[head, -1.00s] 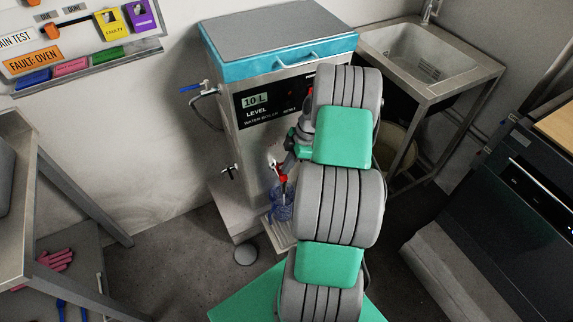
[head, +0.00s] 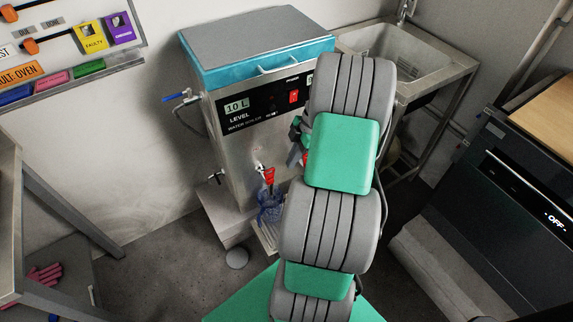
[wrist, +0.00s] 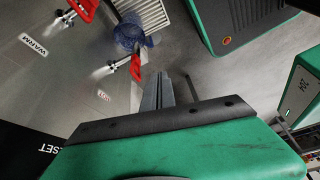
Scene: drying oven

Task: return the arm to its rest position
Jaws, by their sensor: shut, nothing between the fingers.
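My gripper shows in the wrist view (wrist: 166,90) with its two grey fingers together and nothing between them. It is beside the front of the water boiler, apart from the red tap handle (wrist: 135,62). In the head view my grey and green arm rises from the bottom and hides most of the gripper, which is near the boiler's right front side. The water boiler (head: 240,150) is steel with a blue lid rim and reads 10 L. A blue transparent jug (head: 270,208) stands below its red tap, and it also shows in the wrist view (wrist: 128,36).
A steel sink (head: 400,55) stands right of the boiler. The dark oven (head: 500,190) at the right reads OFF. A steel table frame (head: 70,210) and a pink glove (head: 45,273) are at the left. Floor is open between table and boiler.

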